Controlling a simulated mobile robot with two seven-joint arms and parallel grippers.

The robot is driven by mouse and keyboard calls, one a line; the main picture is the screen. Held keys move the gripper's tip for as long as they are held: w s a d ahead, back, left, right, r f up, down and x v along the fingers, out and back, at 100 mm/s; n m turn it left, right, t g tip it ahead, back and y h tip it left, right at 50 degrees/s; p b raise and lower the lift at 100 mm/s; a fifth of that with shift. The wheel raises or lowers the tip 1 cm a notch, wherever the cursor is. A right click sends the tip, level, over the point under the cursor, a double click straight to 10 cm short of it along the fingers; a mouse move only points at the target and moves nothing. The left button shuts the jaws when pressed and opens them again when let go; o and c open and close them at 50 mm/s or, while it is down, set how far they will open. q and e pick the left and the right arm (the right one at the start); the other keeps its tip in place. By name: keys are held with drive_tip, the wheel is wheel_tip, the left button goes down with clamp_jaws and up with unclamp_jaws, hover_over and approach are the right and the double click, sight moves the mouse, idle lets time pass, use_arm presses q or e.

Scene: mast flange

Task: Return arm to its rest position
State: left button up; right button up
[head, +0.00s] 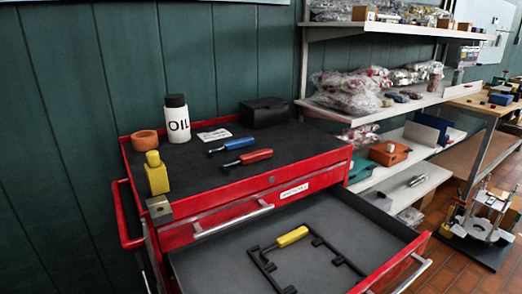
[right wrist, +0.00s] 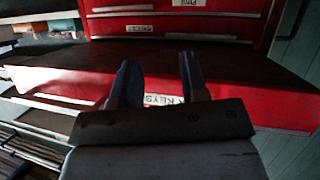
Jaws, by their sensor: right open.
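My right gripper (right wrist: 157,72) shows only in the right wrist view. Its two dark fingers are apart, with nothing between them. Beyond the fingers is a red front with a white label that reads "KEYS", partly hidden by the gripper, and a dark flat surface. I cannot tell whether the fingers are close to that front. Neither gripper shows in the head view. My left gripper is in no view.
The red tool chest (head: 236,205) has an open drawer (head: 215,268) holding a yellow-handled tool (head: 290,237). On top are an oil bottle (head: 177,125), a blue-handled tool (head: 240,143), a red-handled tool (head: 248,160) and a black box (head: 264,112). Shelves (head: 420,103) stand right.

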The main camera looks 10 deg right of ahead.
drive_tip(key=s+a+m+g+y+p, duration=0.1)
drive_tip(key=a+g+y+p, duration=0.1)
drive_tip(key=a, duration=0.4)
use_arm(q)
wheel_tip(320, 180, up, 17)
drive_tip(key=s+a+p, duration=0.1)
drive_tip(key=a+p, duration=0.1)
drive_tip(key=p, duration=2.3)
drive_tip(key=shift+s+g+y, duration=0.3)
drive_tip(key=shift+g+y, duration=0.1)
use_arm(e)
drive_tip(key=s+d+r+h, duration=0.1)
drive_tip(key=d+r, duration=0.2)
drive_tip(key=r, duration=1.3)
drive_tip(key=shift+s, duration=0.4)
